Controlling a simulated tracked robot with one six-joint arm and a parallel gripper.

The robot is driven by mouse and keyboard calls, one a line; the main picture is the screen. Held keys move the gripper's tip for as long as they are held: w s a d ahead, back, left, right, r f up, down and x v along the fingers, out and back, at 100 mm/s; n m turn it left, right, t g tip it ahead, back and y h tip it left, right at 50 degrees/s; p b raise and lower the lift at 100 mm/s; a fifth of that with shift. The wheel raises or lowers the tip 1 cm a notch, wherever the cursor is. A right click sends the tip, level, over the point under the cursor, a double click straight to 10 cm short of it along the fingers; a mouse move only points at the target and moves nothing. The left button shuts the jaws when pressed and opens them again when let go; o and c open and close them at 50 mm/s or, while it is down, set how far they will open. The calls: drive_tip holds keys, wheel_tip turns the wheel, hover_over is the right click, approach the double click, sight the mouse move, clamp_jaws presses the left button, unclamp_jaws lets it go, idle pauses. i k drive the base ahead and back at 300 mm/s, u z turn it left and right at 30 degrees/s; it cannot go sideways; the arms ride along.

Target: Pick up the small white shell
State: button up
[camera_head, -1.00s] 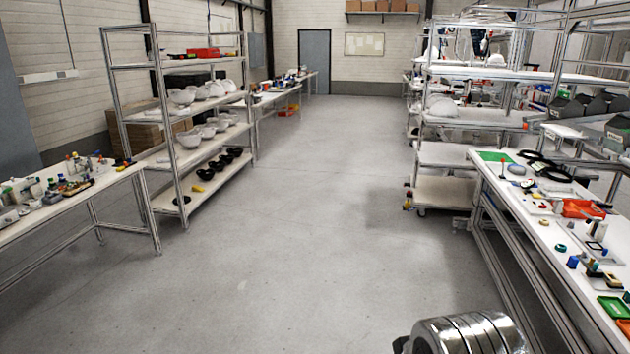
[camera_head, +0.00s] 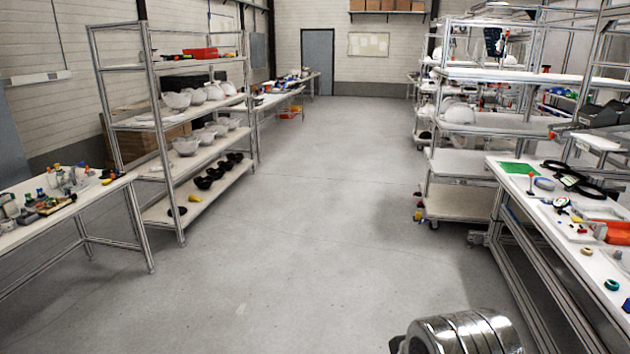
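Several white shells stand on the left shelf rack. A row of them sits on its upper-middle shelf, among them one at the near end (camera_head: 177,101) and a smaller one at the far end (camera_head: 228,88). More pale shells stand on the shelf below, including a bowl-like one (camera_head: 186,145). White shells (camera_head: 458,111) also sit on the right-hand rack. I cannot tell which is the small white shell. A metallic cylinder part of my arm shows at the bottom right; my gripper is not in view.
The left rack (camera_head: 163,124) also holds black shells (camera_head: 203,182) on its bottom shelf. A cluttered workbench (camera_head: 95,197) stands at the near left. Another bench (camera_head: 520,204) and a wheeled rack (camera_head: 460,166) line the right. The grey floor between is clear.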

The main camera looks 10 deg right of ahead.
sight(448, 101)
drive_tip(key=u, duration=0.05)
drive_tip(key=i, duration=6.15)
drive_tip(key=z, duration=0.1)
